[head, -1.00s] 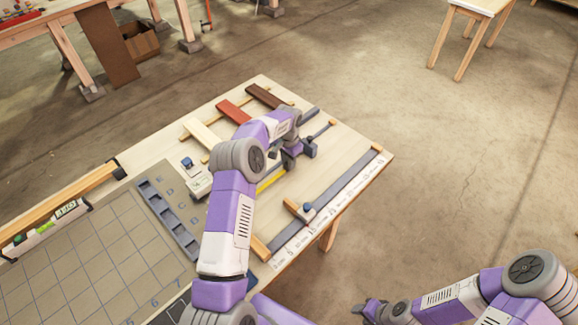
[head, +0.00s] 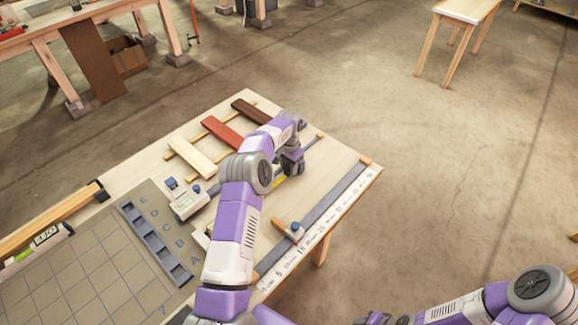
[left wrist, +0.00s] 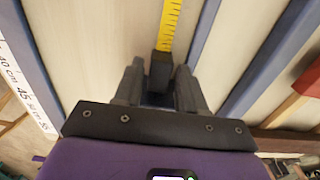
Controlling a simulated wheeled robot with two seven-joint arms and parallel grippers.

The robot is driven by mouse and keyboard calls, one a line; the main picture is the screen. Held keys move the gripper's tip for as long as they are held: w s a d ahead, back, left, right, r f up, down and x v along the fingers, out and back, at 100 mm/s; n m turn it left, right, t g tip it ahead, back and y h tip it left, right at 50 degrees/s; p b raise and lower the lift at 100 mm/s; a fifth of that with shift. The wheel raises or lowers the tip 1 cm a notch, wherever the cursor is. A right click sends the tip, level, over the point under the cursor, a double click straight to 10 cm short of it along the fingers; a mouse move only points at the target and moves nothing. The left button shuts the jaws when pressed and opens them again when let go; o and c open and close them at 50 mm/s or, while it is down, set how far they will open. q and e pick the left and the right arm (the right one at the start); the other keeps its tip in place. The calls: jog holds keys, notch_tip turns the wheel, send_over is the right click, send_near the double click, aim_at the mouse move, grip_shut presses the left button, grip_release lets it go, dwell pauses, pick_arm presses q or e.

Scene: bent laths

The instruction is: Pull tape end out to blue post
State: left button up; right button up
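The yellow tape (left wrist: 171,25) runs straight away from a dark end block (left wrist: 160,72) in the left wrist view. My left gripper (left wrist: 159,85) has its two dark fingers on either side of this block and looks shut on it. In the head view the left gripper (head: 292,165) is low over the table, and a short yellow stretch of tape (head: 279,183) shows beside my arm. The tape case is not clearly seen; my arm covers that part. A small blue knob (head: 295,226) stands by the ruler; I cannot tell whether it is the blue post. My right gripper (head: 372,319) is barely visible at the bottom edge.
Cream (head: 190,155), red (head: 222,131) and dark brown (head: 251,111) laths lie on rails at the back. A pale device (head: 188,203) with blue parts is left of my arm. A numbered ruler (head: 318,235) lines the right edge. A gridded mat (head: 95,265) lies left.

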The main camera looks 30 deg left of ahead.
aim_at(289, 168)
pick_arm(q)
jog(key=shift+o, duration=0.7)
notch_tip(289, 168, up, 8)
jog(key=shift+f+p, duration=0.2)
jog(key=shift+p, duration=0.15)
